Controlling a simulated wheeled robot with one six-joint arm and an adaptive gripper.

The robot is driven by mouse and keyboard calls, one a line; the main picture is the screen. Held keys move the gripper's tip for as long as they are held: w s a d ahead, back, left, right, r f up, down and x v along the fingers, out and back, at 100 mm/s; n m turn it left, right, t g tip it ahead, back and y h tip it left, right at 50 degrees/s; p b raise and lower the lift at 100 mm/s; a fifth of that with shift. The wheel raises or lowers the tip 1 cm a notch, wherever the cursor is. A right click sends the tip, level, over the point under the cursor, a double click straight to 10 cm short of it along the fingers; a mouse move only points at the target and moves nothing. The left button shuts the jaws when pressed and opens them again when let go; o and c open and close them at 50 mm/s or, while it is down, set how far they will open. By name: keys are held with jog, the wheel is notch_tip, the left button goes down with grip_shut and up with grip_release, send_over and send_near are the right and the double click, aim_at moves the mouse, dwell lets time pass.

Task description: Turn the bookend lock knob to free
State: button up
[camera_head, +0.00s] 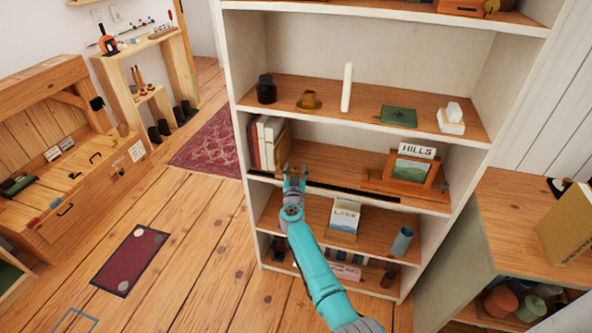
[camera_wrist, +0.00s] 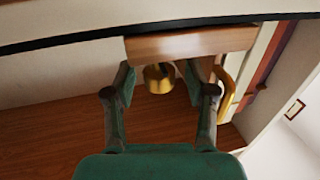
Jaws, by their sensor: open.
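The bookend is a wooden block (camera_wrist: 190,44) across the top of the wrist view, and it stands beside the books in the head view (camera_head: 283,147). A brass knob (camera_wrist: 158,79) sits on it, with a curved yellow handle-like piece (camera_wrist: 229,86) to the right. My gripper (camera_wrist: 159,72) is open, its two green fingers on either side of the knob with visible gaps. Whether the fingertips reach as deep as the knob is unclear. In the head view my gripper (camera_head: 294,174) is at the shelf's front edge and hides the knob.
Upright books (camera_head: 264,143) stand left of the bookend on the white bookcase (camera_head: 238,98). A framed HILLS display (camera_head: 410,172) stands to the right on the same shelf. The shelf above holds several small objects. The shelf stretch between bookend and display is clear.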

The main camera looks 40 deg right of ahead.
jog(key=shift+w+d, duration=0.25)
jog(key=shift+c, duration=0.2)
grip_shut()
jog(key=shift+d+n+t+y, duration=0.1)
jog(key=shift+n+t+y, duration=0.3)
jog(key=shift+y, duration=0.1)
jog(key=shift+s+y, duration=0.1)
jog(key=shift+y, duration=0.2)
jog(key=n+t+y, duration=0.1)
jog(key=n+y, duration=0.1)
jog(key=y, duration=0.1)
jog(key=n+t+y, duration=0.1)
jog(key=n+y, duration=0.1)
jog(key=y, duration=0.1)
jog(key=shift+d+n+t, duration=0.1)
jog(key=shift+n+t, duration=0.3)
jog(key=n+y, duration=0.2)
jog(key=y, duration=0.2)
jog(key=n+y, duration=0.3)
jog(key=y, duration=0.1)
jog(key=shift+a, duration=0.2)
jog(key=shift+y, duration=0.4)
